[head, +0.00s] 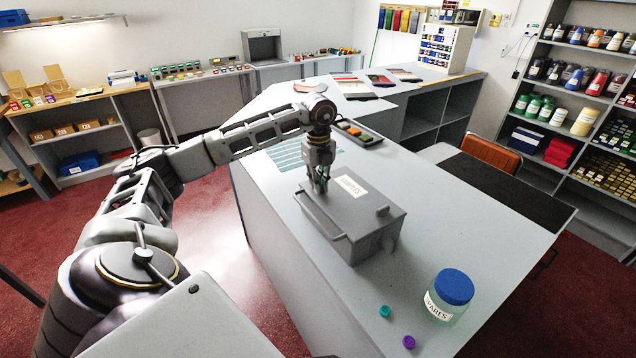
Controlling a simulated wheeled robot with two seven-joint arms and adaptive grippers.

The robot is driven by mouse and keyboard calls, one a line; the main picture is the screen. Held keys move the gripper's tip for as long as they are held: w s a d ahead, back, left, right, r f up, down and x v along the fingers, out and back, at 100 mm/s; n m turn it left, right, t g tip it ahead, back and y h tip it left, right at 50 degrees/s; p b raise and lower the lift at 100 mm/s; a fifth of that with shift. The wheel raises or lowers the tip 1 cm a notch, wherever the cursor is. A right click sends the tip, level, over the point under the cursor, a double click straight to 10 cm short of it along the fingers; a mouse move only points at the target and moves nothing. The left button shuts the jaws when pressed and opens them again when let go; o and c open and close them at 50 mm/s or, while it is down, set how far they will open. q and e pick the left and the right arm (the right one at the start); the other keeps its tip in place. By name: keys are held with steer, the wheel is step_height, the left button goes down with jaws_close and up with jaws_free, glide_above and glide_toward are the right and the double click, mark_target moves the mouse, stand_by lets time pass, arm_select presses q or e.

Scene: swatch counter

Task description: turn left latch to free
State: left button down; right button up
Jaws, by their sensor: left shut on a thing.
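A grey lidded box (368,232) with a white label on its lid stands on the counter, a bar handle along its front left side. A small grey knob (382,210) sits on the lid near the right end. My left gripper (321,188) points down at the lid's far left end. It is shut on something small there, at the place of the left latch. The gripper's fingers hide that latch, so its angle cannot be told. My right gripper is not in view.
A jar with a blue lid (455,287), a teal cap (385,311) and a purple cap (409,342) are on the near counter (480,230). A dark tray (357,134) with coloured pieces lies behind the box. The counter right of the box is clear.

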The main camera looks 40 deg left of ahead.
arm_select(q)
steer(key=shift+n, duration=0.4)
steer(key=c, duration=1.5)
jaws_free()
steer(key=shift+r, duration=0.15)
steer(key=shift+r, duration=5.85)
